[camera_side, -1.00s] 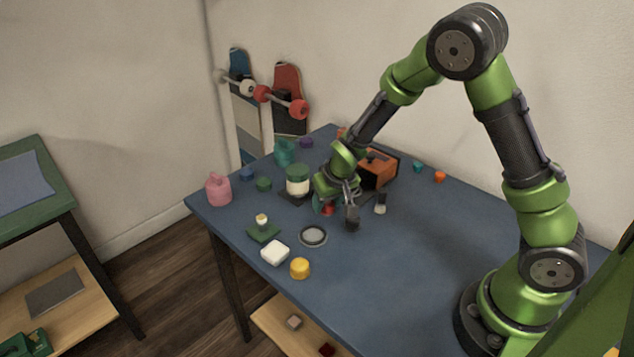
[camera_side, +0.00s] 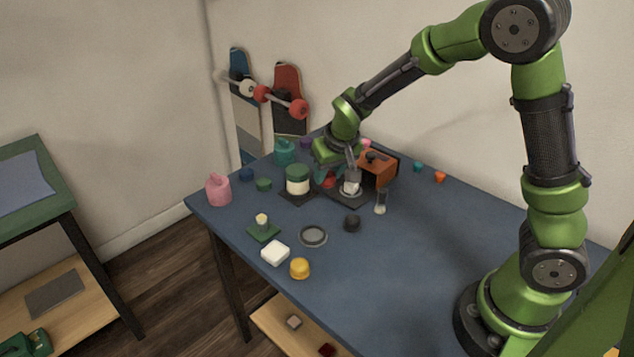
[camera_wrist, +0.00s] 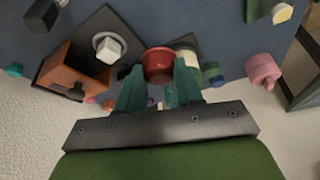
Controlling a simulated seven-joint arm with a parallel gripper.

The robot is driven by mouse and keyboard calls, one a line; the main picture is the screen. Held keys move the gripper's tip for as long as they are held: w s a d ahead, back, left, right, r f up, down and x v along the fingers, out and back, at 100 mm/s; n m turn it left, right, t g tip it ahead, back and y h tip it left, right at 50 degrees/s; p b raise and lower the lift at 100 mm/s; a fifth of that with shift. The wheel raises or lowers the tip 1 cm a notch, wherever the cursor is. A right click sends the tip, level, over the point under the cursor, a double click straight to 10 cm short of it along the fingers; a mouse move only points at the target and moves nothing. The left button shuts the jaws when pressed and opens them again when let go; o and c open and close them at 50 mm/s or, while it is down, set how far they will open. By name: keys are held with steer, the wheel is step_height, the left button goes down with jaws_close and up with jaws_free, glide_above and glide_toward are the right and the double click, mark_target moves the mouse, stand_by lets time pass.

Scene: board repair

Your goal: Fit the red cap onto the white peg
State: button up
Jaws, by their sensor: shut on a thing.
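The red cap (camera_wrist: 158,65) is held between the teal fingers of my gripper (camera_wrist: 160,88). It also shows in the side view (camera_side: 329,180), partly hidden by my gripper. The white peg (camera_wrist: 108,48) stands upright on a dark square plate (camera_wrist: 118,22), with a grey ring around its foot. In the side view the peg (camera_side: 351,186) stands just to the right of the red cap. The cap is beside the peg, apart from it in the wrist view. The peg's top is bare in the wrist view.
A green-topped white cylinder (camera_side: 298,182) stands on a dark plate left of my gripper. An orange box (camera_side: 379,168) is close behind the peg.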

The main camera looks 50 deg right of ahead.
steer(key=n, duration=0.1)
glide_above(262, 218)
steer(key=shift+s+a+r, duration=0.1)
steer(key=shift+s+r, duration=0.1)
steer(key=shift+r, duration=0.2)
steer(key=shift+w+r+m, duration=0.15)
steer(key=shift+m, duration=0.15)
steer(key=shift+f, duration=1.95)
steer(key=shift+f, duration=1.2)
steer(key=shift+f, duration=0.6)
